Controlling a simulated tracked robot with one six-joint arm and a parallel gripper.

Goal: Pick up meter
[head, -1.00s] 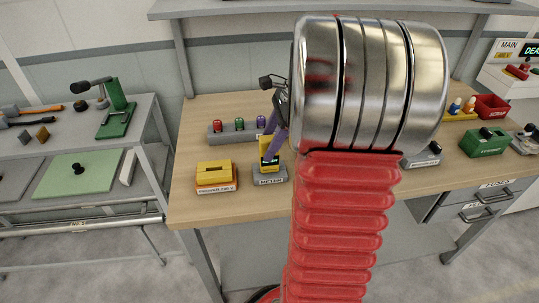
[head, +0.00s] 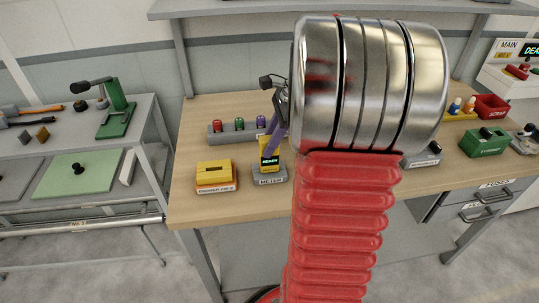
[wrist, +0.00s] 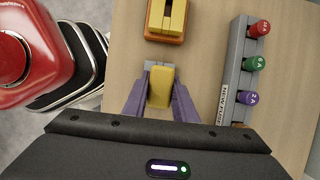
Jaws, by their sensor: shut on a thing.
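The yellow meter (head: 265,168), with a dark display reading READY in green, is at its grey holder (head: 269,181) labelled METER on the wooden bench. My gripper (head: 279,140), with purple fingers, is shut on the meter. In the wrist view, the yellow top of the meter (wrist: 160,90) lies between the two fingers of my gripper (wrist: 160,98). Part of the holder (wrist: 156,66) shows beyond it. I cannot tell whether the meter still touches the holder. My arm covers part of the bench to the right.
A yellow block in an orange holder (head: 215,184) stands just left of the meter. A grey rack (head: 219,138) with red, green and purple knobs stands close behind. Green (head: 485,145) and red (head: 492,105) boxes are at the right. The wooden bench front (head: 195,213) is bare.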

